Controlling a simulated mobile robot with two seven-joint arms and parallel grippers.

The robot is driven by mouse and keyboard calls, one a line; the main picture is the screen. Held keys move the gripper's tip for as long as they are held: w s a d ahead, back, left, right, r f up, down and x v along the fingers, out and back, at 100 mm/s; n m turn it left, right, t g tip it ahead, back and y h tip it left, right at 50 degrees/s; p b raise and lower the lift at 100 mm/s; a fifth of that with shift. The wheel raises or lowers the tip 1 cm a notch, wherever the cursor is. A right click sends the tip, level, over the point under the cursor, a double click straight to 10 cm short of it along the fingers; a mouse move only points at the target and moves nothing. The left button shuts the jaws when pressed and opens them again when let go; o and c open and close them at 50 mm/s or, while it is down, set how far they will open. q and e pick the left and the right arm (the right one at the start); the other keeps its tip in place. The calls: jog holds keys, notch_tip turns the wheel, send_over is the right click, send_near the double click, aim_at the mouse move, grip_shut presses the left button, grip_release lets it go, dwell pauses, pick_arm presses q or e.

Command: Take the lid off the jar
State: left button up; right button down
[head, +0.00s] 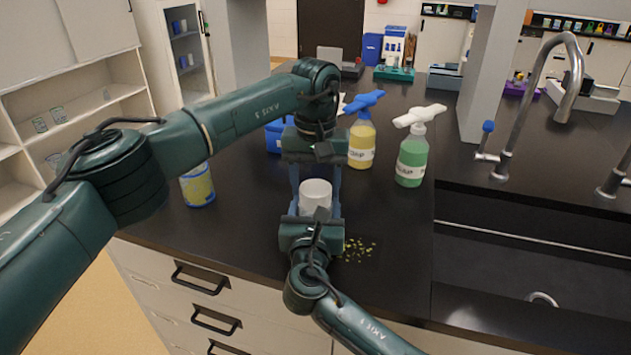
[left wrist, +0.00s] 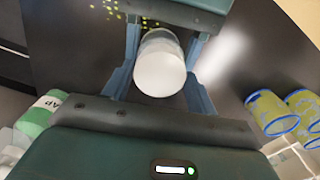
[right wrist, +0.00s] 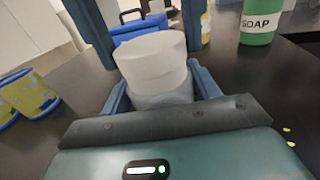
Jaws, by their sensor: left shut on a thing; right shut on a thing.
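The jar shows in the right wrist view as a clear body (right wrist: 165,98) under a broad white lid (right wrist: 150,58). In the head view the white lid (head: 315,194) shows between my two grippers, and the jar's body is mostly hidden. My left gripper (head: 318,185) reaches in from behind, its fingers shut on either side of the lid. My right gripper (head: 314,212) comes from the front, lower, with its fingers shut around the jar's body. In the left wrist view the lid (left wrist: 160,70) covers most of the jar. I cannot tell whether the lid sits loose.
A yellow soap bottle (head: 361,143) and a green one (head: 411,160) stand behind to the right. A blue container (head: 273,138) is behind my left gripper. A yellow-patterned cup (head: 197,187) stands left. Small yellow pieces (head: 358,249) lie on the counter. A sink (head: 530,260) is at right.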

pick_arm(q)
jog(key=n, duration=0.4)
jog(key=shift+n, duration=0.3)
jog(key=n, duration=1.1)
jog(key=shift+r, duration=0.1)
jog(key=n, duration=0.6)
jog(key=shift+n, duration=0.3)
jog(key=n, duration=0.6)
jog(key=shift+n, duration=0.3)
jog(key=n, duration=1.7)
jog(key=shift+r+n, duration=0.1)
jog(key=shift+n, duration=0.2)
jog(key=n, duration=0.5)
jog(key=shift+r, duration=0.2)
jog(key=shift+r, duration=0.9)
